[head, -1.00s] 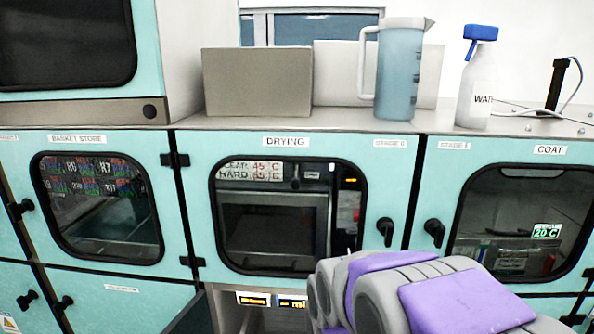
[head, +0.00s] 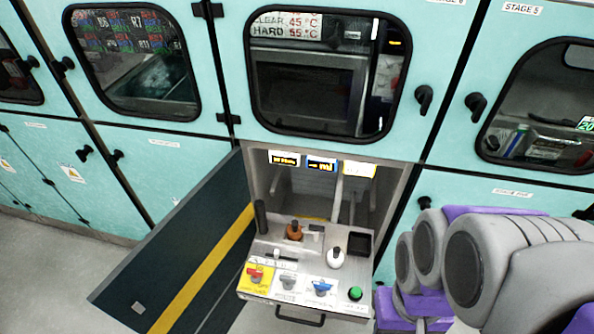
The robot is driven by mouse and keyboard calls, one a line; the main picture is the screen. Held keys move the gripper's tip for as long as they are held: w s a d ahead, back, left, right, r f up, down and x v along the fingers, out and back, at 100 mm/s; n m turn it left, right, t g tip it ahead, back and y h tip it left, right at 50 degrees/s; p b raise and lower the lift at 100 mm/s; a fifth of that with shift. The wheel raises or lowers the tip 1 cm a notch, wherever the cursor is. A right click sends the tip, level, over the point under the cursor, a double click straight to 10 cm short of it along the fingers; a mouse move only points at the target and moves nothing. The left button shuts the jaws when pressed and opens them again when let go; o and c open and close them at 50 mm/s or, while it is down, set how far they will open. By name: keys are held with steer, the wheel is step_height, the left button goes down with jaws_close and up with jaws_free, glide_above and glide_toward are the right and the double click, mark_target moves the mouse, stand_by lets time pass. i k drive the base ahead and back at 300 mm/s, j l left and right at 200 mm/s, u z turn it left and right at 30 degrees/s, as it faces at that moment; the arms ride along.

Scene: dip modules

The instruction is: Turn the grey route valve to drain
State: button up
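A pull-out panel (head: 312,268) stands out of the open lower bay under the drying cabinet. My arm (head: 480,265), grey and purple, is at the lower right, apart from the panel. My gripper is out of view.
A green button (head: 355,293), a white knob (head: 335,257) and an orange-brown item (head: 294,231) are also on the panel. A dark door (head: 180,250) with a yellow stripe hangs open at its left. A black handle (head: 300,317) is on its front.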

mark_target(288, 280)
steer(key=j+u, duration=0.15)
steer(key=u, duration=0.6)
